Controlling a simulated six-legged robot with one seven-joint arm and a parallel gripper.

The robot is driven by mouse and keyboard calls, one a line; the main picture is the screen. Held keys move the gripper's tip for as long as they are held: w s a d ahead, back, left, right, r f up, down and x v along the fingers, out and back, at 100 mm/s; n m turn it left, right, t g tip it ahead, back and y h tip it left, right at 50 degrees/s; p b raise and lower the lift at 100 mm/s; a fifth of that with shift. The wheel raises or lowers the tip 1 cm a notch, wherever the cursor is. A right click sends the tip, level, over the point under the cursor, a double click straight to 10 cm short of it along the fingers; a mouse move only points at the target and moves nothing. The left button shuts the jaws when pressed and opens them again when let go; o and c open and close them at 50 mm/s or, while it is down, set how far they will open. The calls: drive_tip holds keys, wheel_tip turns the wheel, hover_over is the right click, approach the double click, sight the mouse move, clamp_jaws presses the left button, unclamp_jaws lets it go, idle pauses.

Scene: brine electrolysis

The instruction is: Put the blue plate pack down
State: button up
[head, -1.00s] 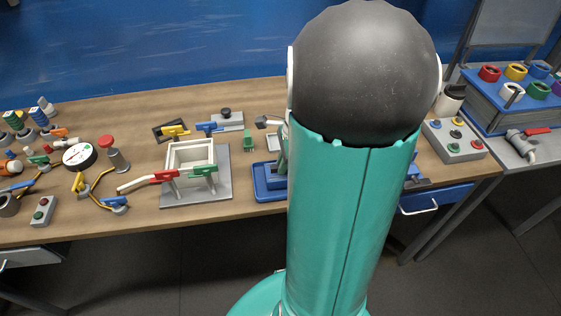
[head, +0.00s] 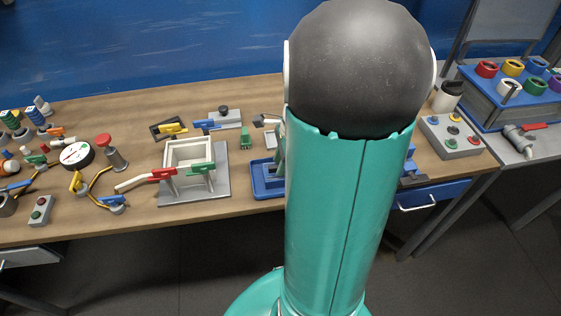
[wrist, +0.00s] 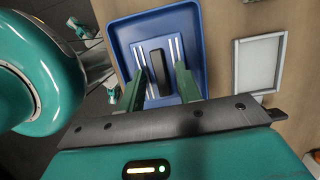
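In the wrist view, the blue plate pack (wrist: 157,94) appears to lie inside a blue tray (wrist: 118,42), with pale stripes and a black handle (wrist: 157,68) on top. Its outline is hard to tell from the tray of the same colour. My gripper (wrist: 160,76) has its two green fingers apart, one on each side of the black handle, with gaps visible between. In the head view the blue tray (head: 259,190) stands near the table's front edge. My arm hides most of it, the pack and the gripper.
Left of the tray stands a white square frame on a grey plate (head: 222,188) with red and green clamps. Farther left are a gauge (head: 77,155) and several cables. At the right are a button box (head: 451,139) and a blue rack with coloured rings (head: 510,95). A pale panel (wrist: 257,64) lies beside the tray.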

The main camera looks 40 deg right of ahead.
drive_tip(key=v, duration=1.2)
drive_tip(key=s+a+r+n+t+h, duration=0.1)
drive_tip(key=a+r+n+t, duration=0.1)
drive_tip(key=a+n, duration=1)
drive_tip(key=s+a+r+n+t+h, duration=0.1)
drive_tip(key=a+r+n, duration=0.2)
drive_tip(key=a+n, duration=0.9)
drive_tip(key=shift+s+a+r+n+t+h, duration=0.3)
drive_tip(key=shift+a+r+n+t, duration=0.1)
drive_tip(key=shift+a, duration=0.6)
